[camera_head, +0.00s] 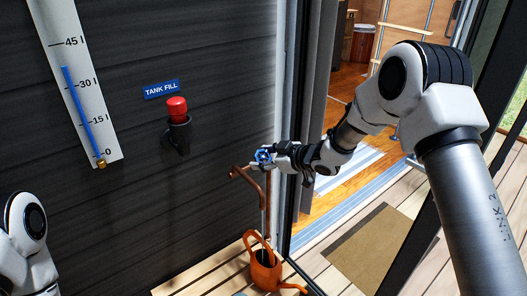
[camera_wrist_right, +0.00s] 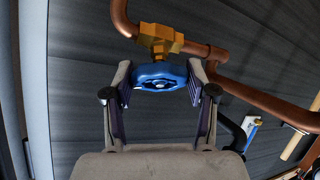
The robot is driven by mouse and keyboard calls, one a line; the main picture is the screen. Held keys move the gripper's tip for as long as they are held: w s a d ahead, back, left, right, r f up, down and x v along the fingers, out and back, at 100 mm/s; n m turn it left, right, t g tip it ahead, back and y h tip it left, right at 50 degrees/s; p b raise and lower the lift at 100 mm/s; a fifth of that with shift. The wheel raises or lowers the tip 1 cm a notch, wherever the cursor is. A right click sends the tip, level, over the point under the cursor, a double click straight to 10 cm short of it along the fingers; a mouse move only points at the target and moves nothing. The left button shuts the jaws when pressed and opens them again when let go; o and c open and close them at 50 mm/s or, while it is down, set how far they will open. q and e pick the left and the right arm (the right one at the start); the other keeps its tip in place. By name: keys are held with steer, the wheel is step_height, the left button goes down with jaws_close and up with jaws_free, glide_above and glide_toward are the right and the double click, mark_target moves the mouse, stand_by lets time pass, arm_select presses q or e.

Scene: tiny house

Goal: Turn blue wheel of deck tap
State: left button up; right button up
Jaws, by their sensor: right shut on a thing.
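The blue wheel (camera_head: 263,156) of the deck tap shows small in the head view, on top of the copper pipe (camera_head: 240,172) by the dark wall. In the right wrist view the blue wheel (camera_wrist_right: 160,76) sits on a brass valve body (camera_wrist_right: 158,40). My right gripper (camera_head: 268,157) reaches it from the right. In the right wrist view the fingers of my right gripper (camera_wrist_right: 160,84) stand on either side of the wheel, shut on its rim. My left arm shows at the lower left of the head view; its gripper is out of view.
An orange watering can (camera_head: 264,268) stands on wooden slats below the pipe. A red button (camera_head: 177,107) under a "TANK FILL" sign (camera_head: 161,89) and a level gauge (camera_head: 76,85) are on the wall. An open doorway and a brown mat (camera_head: 372,248) lie to the right.

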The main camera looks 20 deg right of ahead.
stand_by(0.3)
steer(key=o, duration=1.2)
steer(key=v, duration=1.2)
steer(key=shift+w, duration=0.1)
